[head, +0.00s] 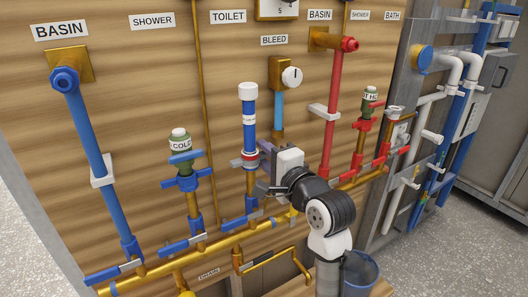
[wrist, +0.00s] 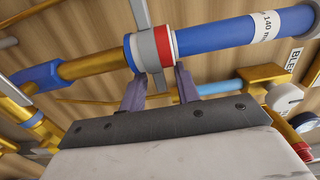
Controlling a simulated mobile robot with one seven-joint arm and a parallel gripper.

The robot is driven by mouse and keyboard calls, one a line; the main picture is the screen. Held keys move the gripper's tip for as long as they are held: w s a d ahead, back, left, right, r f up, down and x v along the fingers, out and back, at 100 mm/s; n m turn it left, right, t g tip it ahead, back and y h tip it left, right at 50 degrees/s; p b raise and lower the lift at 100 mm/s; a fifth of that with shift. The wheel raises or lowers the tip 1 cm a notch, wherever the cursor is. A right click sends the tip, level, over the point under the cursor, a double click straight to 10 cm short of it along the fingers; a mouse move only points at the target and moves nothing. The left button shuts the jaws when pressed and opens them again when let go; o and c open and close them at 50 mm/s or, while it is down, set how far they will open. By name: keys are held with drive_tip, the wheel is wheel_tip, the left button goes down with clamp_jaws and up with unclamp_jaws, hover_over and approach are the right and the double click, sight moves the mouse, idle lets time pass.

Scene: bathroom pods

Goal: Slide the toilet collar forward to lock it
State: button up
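The toilet collar (head: 249,161) is a grey band on the upright pipe under the TOILET sign (head: 228,16), below a blue section (head: 249,135) with a white cap. In the wrist view the grey collar (wrist: 150,48) sits between a blue ring (wrist: 128,52) and a white and red ring (wrist: 167,46), with a grey tab pointing towards me. My gripper (wrist: 159,82) has its two purple fingers on either side of this tab, with visible gaps. Whether a fingertip touches the collar or rings I cannot tell. In the head view my gripper (head: 262,163) is just right of the collar, partly hidden by its own body.
A brass pipe (head: 215,243) with several blue-handled valves runs below. The bleed fitting (head: 283,75) stands close on the right, and the red basin pipe (head: 334,105) further right. A green COLD fitting (head: 180,142) is to the left. A blue bucket (head: 359,272) is below.

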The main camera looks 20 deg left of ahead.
drive_tip(key=shift+w+a, duration=0.25)
drive_tip(key=shift+a, duration=0.1)
drive_tip(key=shift+c, duration=0.3)
clamp_jaws()
drive_tip(key=shift+r, duration=0.15)
drive_tip(key=r+p, duration=0.1)
drive_tip(key=p, duration=0.1)
drive_tip(key=shift+r+p, duration=0.3)
drive_tip(key=shift+p, duration=0.1)
drive_tip(key=shift+d, duration=0.1)
drive_tip(key=shift+o, duration=0.3)
unclamp_jaws()
drive_tip(key=shift+f, duration=0.1)
